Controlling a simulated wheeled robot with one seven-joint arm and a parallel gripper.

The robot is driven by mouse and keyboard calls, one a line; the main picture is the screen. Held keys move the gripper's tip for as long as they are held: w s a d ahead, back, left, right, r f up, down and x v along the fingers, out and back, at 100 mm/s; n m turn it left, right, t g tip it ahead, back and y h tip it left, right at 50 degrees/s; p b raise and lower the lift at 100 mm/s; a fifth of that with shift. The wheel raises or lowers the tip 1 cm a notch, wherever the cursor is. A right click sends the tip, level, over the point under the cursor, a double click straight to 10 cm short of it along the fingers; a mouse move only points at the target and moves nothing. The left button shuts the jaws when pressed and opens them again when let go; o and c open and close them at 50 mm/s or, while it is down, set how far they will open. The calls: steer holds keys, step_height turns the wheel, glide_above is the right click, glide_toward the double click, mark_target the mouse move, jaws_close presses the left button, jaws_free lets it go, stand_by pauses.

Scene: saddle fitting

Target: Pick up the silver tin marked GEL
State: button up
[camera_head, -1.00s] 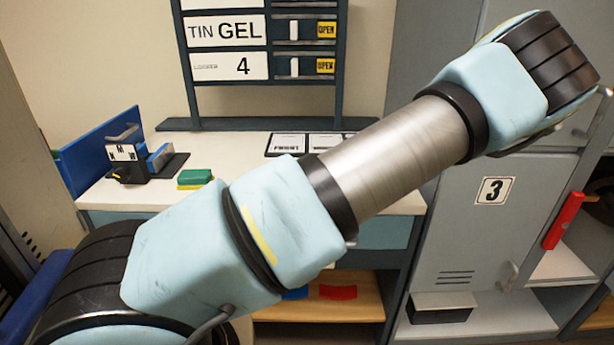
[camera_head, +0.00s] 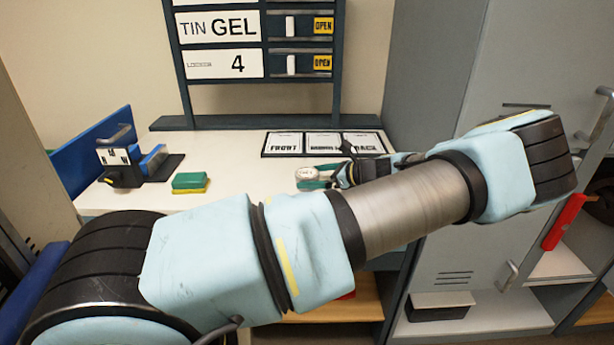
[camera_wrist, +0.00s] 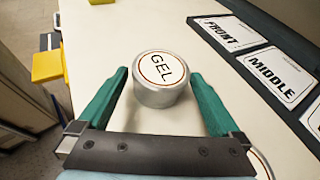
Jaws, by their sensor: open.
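The silver tin marked GEL (camera_wrist: 161,78) stands upright on the white bench top in the wrist view, its round lid facing up. In the head view the tin (camera_head: 305,173) shows small near the bench's front, beside my gripper. My gripper (camera_wrist: 160,85) is open, with one green finger on each side of the tin. Gaps show between the fingers and the tin, and nothing is held. In the head view my gripper (camera_head: 318,178) is partly hidden behind my arm.
Cards lettered FRONT (camera_wrist: 228,32) and MIDDLE (camera_wrist: 280,74) lie right of the tin. A green and yellow sponge (camera_head: 190,182) and a black device (camera_head: 125,170) stand at the bench's left. A sign board (camera_head: 258,60) reads TIN GEL, locker 4. A grey locker stands right.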

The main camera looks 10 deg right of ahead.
steer(key=shift+x, duration=1.3)
steer(key=shift+c, duration=0.4)
steer(key=c, duration=1.2)
